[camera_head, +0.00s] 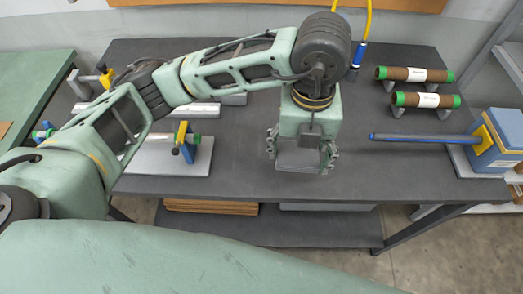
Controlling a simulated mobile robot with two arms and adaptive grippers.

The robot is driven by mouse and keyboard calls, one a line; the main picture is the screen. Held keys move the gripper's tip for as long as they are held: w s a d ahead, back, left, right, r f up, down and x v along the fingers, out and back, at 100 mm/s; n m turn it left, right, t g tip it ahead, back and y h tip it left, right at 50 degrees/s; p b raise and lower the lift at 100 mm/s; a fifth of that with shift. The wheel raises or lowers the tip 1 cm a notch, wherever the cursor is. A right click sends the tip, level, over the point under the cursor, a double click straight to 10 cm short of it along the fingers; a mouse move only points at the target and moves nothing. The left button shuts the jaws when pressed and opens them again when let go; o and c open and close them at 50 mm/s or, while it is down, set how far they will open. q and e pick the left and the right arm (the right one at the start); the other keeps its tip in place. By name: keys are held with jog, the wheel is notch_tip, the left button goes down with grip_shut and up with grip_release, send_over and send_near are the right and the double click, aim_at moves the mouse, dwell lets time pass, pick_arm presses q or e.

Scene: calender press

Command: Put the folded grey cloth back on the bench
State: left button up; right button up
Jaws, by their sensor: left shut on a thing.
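My left gripper (301,165) reaches in over the bench (250,185) from the left and points down near the bench's front edge. Its two fingers are shut on the folded grey cloth (299,157), a small flat grey piece between the fingertips. The fingers and the gripper body partly hide the cloth. I cannot tell whether the cloth touches the bench top or hangs just above it. My right gripper is not in view.
Two brown rolls with green ends (413,74) lie at the back right. A blue block with a blue rod (420,137) stands at the right. A metal fixture with yellow parts (182,140) is at the left. The bench around the gripper is bare.

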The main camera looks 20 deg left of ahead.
pick_arm(q)
jog(key=shift+n, duration=0.3)
jog(key=p, duration=0.3)
send_over(261, 154)
notch_tip(261, 154, down, 7)
jog(key=shift+r, duration=0.1)
notch_tip(261, 154, down, 4)
jog(key=shift+f+p, duration=0.1)
jog(key=shift+p, duration=0.4)
jog(key=shift+f, duration=0.1)
jog(key=o, duration=0.6)
jog(key=shift+f, duration=0.1)
jog(key=shift+c, duration=0.2)
jog(key=o, duration=0.5)
jog(key=shift+c, duration=0.2)
jog(key=shift+r, duration=0.2)
